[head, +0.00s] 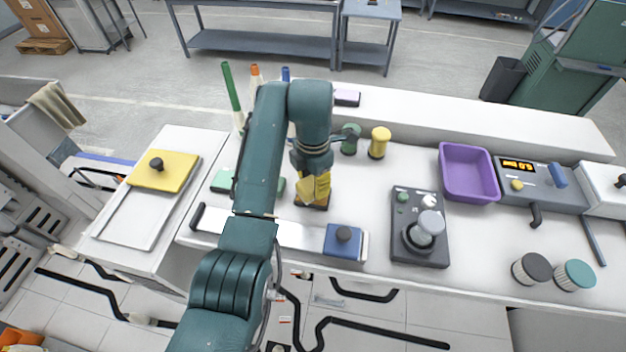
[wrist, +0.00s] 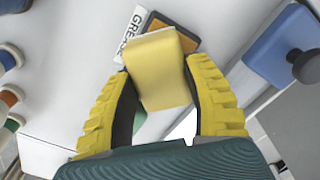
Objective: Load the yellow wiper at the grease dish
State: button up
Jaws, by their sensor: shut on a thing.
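The yellow wiper (wrist: 160,72) is a pale yellow block held between the two yellow fingers of my gripper (wrist: 160,85). In the head view my gripper (head: 314,185) points down at the bench, just over the grease dish (head: 312,206). In the wrist view the dish (wrist: 168,27) shows as an orange patch in a dark frame, beside a white label reading GREASE (wrist: 133,30). The wiper's far end overlaps the dish's near part and hides it. I cannot tell whether the wiper touches the dish.
A blue block with a black knob (head: 343,240) stands right of the dish. A dark fixture with a knob (head: 420,248) and a purple bin (head: 468,175) stand farther right. Green and yellow bobbins (head: 379,142) stand behind. A yellow plate with a knob (head: 163,171) lies left.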

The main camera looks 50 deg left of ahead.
aim_at(313, 182)
jog(key=shift+f, duration=0.5)
dwell(1.0)
jog(key=shift+r, duration=3.6)
jog(key=d+f+m, duration=0.1)
jog(key=d+m, duration=0.7)
jog(key=d+f+m, duration=0.1)
jog(key=d+m, duration=0.6)
jog(key=m, duration=0.2)
jog(key=d+f+m, duration=0.1)
jog(key=d+m, duration=0.7)
jog(key=shift+s+d, duration=0.2)
jog(key=shift+d, duration=0.1)
jog(key=s+d+m, duration=0.3)
jog(key=d+m, duration=0.3)
jog(key=m, duration=0.3)
jog(key=shift+s+d+r, duration=0.15)
jog(key=shift+d+r, duration=0.1)
jog(key=shift+d, duration=0.15)
